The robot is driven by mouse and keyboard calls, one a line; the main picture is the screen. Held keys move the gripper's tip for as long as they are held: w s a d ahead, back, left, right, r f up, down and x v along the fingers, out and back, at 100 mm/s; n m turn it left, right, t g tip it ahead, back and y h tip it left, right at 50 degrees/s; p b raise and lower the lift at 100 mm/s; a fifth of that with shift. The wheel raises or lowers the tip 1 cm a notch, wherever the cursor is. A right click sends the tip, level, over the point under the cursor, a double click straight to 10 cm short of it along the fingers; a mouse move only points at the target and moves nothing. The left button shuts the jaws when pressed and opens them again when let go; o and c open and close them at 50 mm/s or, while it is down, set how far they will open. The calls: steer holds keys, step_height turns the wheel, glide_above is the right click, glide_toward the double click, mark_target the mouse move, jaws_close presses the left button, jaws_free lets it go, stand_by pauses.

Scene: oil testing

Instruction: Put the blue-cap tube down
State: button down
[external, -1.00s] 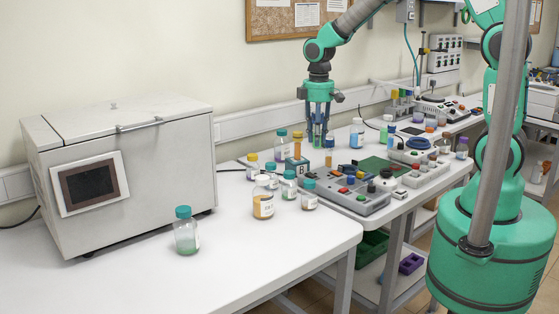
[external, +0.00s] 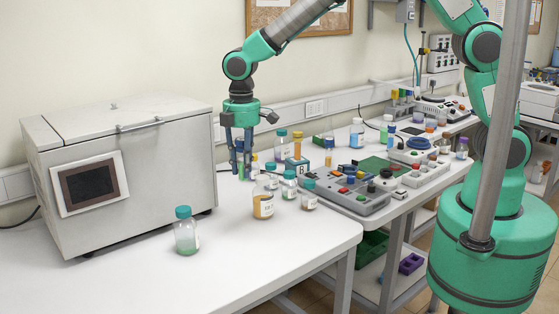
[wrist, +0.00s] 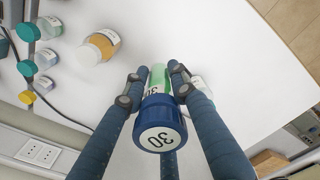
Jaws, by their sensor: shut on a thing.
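The blue-cap tube (wrist: 161,122) is upright between the fingers of my gripper in the wrist view. Its blue cap is marked 30 and faces the camera, and part of its green body shows beyond the cap. My gripper (wrist: 158,78) is shut on the tube. In the external view my gripper (external: 240,172) points down over the back of the white table, between the grey box and the bottle group. There the fingers mostly hide the tube. I cannot tell whether its bottom touches the table.
A grey box (external: 120,180) stands at the left. A teal-capped bottle (external: 186,232) stands in front of it. An orange bottle (external: 263,206) and several other bottles stand just right of my gripper. The white table (external: 120,280) is clear at the front.

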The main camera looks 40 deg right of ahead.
steer(key=s+a+f+n+p, duration=0.1)
steer(key=s+a+n, duration=0.2)
steer(key=s+a, duration=0.8)
steer(key=s+a+f+n, duration=0.2)
steer(key=s+a, duration=0.5)
steer(key=a, duration=0.8)
step_height(320, 180, down, 11)
steer(key=shift+w+d+r, duration=0.15)
steer(key=shift+w+d, duration=0.1)
steer(key=shift+d, duration=0.15)
steer(key=w+a, duration=0.2)
steer(key=a, duration=0.2)
steer(key=w+a+f, duration=0.1)
steer(key=w+a, duration=0.2)
steer(key=a, duration=0.2)
steer(key=w+a, duration=0.2)
steer(key=a, duration=0.3)
steer(key=shift+w+f+p, duration=0.2)
steer(key=shift+w+p, duration=0.1)
steer(key=shift+p, duration=0.05)
steer(key=shift+f, duration=1.8)
